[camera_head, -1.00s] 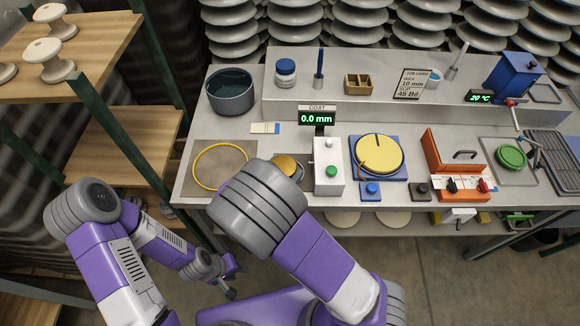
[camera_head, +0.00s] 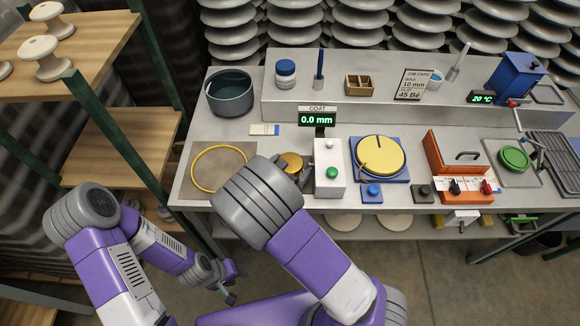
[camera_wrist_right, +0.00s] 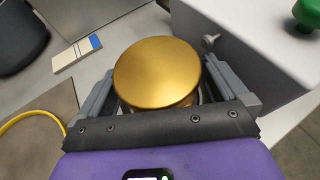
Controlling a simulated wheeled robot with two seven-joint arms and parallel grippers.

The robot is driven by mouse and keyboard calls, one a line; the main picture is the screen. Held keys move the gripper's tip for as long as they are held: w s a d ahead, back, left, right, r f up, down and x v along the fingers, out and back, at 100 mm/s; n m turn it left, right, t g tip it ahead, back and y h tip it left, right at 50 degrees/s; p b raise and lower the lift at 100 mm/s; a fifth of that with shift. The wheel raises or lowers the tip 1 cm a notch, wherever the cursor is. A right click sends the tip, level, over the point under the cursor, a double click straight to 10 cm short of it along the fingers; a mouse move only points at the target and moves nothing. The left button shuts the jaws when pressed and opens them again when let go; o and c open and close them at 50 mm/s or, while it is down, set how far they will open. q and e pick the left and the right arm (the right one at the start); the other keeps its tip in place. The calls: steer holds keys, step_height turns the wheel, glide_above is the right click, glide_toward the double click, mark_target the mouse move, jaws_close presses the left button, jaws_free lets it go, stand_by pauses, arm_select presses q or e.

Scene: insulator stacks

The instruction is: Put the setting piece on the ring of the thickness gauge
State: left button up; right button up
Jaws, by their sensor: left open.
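The setting piece, seemingly the gold disc (camera_wrist_right: 157,73), fills the middle of the right wrist view, flat face up. It also shows in the head view (camera_head: 291,162), just left of the gauge. My right gripper (camera_wrist_right: 158,68) has one finger on each side of it, very close to its edge. Whether they press on it I cannot tell. The thickness gauge (camera_head: 328,166) is a white box with a display reading 0.0 mm. Its ring is not clear to see; a grey edge shows under the disc. My left gripper (camera_head: 231,286) is open, low beside the table front.
A yellow hoop (camera_head: 194,172) lies on a brown mat left of the disc. A small card (camera_head: 264,129) lies behind. A yellow round plate (camera_head: 378,156) on a blue base is right of the gauge. A wooden shelf (camera_head: 108,150) stands at the left.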

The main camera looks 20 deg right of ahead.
steer(key=shift+a+r, duration=0.1)
steer(key=shift+r, duration=0.15)
steer(key=p+v, duration=0.3)
steer(key=v, duration=0.8)
steer(key=shift+s+a+r, duration=0.15)
steer(key=shift+s+a, duration=0.1)
steer(key=shift+s, duration=0.05)
